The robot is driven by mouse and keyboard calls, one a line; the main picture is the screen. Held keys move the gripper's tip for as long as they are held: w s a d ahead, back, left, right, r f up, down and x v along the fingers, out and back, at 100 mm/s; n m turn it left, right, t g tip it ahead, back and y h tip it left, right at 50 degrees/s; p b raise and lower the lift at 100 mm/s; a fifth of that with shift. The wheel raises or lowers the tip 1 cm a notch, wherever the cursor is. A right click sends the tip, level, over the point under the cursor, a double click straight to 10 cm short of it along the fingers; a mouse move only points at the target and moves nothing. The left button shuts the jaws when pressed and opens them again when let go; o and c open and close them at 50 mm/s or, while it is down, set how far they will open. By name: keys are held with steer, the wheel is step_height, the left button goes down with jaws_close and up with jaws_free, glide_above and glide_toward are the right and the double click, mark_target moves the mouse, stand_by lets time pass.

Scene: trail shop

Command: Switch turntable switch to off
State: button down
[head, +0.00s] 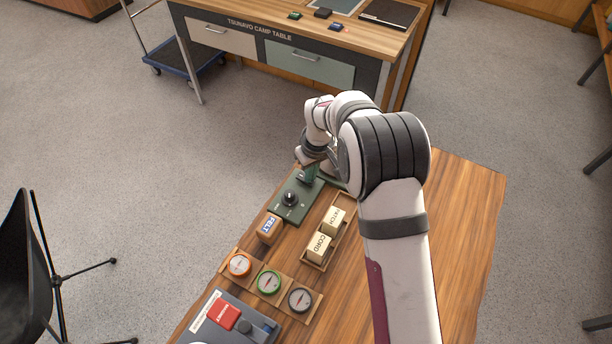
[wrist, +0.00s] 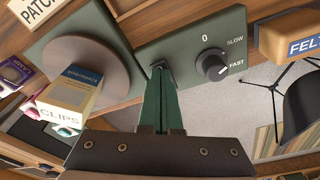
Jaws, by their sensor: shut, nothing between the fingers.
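The turntable switch is a dark round knob (wrist: 215,66) on a green panel (wrist: 190,48) marked 0, SLOW and FAST. Its white mark appears to point toward FAST. The knob (head: 290,198) also shows in the head view on the green panel. The round brown turntable (wrist: 122,66) is left of the panel in the wrist view, with a CLIPS box (wrist: 70,95) on it. My gripper (wrist: 160,68) is shut and empty, its green fingertips at the panel's near left edge, left of the knob and apart from it. In the head view, my arm hides most of the turntable.
A FELT block (head: 268,229) stands close to the panel. A wooden tray (head: 318,262) holds PATCH and CORD blocks. Several round compasses (head: 269,282) sit in a holder nearer the front. A grey device with a red block (head: 224,315) is at the front. The table's right side is bare.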

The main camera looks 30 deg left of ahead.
step_height(320, 180, up, 7)
stand_by(0.5)
steer(key=s+d+r+m, duration=0.3)
steer(key=d+r+m, duration=0.2)
steer(key=d+r, duration=0.5)
steer(key=s+d+r+m, duration=0.3)
steer(key=s+d+m, duration=0.4)
steer(key=s+d, duration=0.55)
steer(key=s+d+f+m, duration=0.1)
steer(key=s+d+m, duration=0.1)
steer(key=s, duration=0.3)
steer(key=s+d+m+g, duration=0.1)
steer(key=s+d+m, duration=0.2)
steer(key=s, duration=0.3)
steer(key=shift+d+f+m, duration=0.3)
steer(key=shift+d+f, duration=0.1)
steer(key=shift+d, duration=0.4)
